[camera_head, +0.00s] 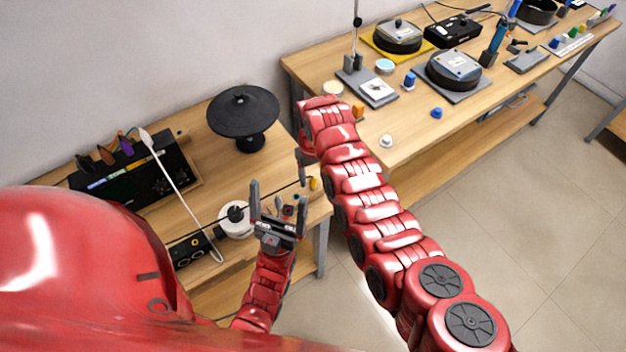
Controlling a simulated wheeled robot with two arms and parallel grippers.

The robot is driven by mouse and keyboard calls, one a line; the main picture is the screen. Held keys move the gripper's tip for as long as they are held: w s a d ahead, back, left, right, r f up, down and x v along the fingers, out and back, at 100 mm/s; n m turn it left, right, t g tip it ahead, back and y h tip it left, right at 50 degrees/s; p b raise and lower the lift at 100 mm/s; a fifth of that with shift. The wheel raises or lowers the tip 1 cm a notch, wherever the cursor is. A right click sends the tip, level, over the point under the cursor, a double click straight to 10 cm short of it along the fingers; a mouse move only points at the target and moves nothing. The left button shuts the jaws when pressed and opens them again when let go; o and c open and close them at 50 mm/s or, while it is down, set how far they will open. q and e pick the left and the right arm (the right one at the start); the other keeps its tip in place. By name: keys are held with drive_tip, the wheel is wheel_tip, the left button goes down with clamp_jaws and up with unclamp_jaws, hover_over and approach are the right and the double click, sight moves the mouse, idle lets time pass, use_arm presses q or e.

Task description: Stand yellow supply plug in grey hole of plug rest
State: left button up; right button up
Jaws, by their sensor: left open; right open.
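A small yellow piece (314,184), probably the yellow supply plug, shows near the front right corner of the left bench. A thin dark cable runs towards it from the left. My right gripper (304,176) points down just beside it and is open; whether they touch is unclear. My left gripper (277,196) is open over the bench's front edge, its fingers pointing up in the picture. A small dark block with coloured spots (288,210) shows between its fingers. It may be the plug rest; its grey hole cannot be made out.
A black round pad on a stand (243,112) stands at the back of the left bench (200,120). A black module (130,175) with coloured plugs and a white cable is at left. A white round device (236,220) sits near my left gripper. The right bench (440,120) holds several devices.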

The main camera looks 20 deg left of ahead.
wheel_tip(320, 180, up, 6)
drive_tip(key=shift+w+f+b, duration=0.1)
drive_tip(key=shift+f+b, duration=0.15)
drive_tip(key=shift+b, duration=0.8)
wheel_tip(320, 180, up, 9)
drive_tip(key=shift+p, duration=0.45)
drive_tip(key=shift+r, duration=0.1)
